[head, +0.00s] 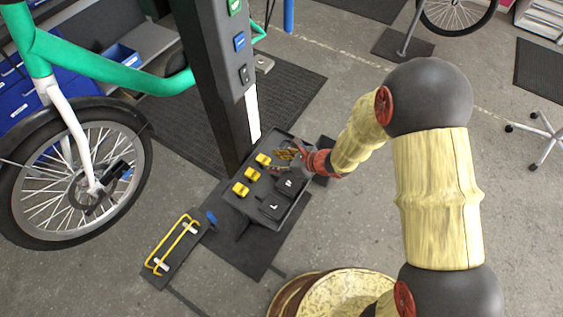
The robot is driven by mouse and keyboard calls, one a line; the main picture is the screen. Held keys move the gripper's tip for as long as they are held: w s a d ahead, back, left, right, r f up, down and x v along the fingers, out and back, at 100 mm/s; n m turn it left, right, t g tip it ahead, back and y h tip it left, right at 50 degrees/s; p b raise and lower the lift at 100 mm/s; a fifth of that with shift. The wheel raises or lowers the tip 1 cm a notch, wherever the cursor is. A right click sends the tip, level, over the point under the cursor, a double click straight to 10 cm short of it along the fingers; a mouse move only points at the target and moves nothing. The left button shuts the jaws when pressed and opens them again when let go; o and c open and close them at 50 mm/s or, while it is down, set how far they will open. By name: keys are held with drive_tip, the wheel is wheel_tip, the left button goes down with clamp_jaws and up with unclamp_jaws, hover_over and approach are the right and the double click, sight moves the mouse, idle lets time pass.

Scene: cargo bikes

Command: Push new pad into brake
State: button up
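My gripper (284,157) is small in the view, over the far right part of a dark tray (238,207) on a stand. Something yellow shows at its fingers; I cannot tell whether it is a pad held there or part of the gripper. Several small yellow pieces (252,174) sit in a row on the tray's left side, left of my gripper; they may be brake pads. The bike's front wheel (75,150) stands at the left, with a dark part by its hub (116,172) that may be the brake. My gripper is well away from it.
Two black lettered blocks (273,206) lie on the tray. A dark post (215,80) rises behind it. A yellow-handled flat rack (172,247) lies on the floor between tray and wheel. A stool base (545,140) stands at right. Open floor lies right of the tray.

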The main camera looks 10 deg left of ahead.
sight(267, 161)
drive_tip(key=shift+b+x, duration=1.85)
drive_tip(key=shift+x, duration=1.35)
drive_tip(key=shift+c, duration=0.7)
drive_tip(key=c, duration=0.6)
drive_tip(key=shift+r+p, duration=2.1)
drive_tip(key=shift+r, duration=0.9)
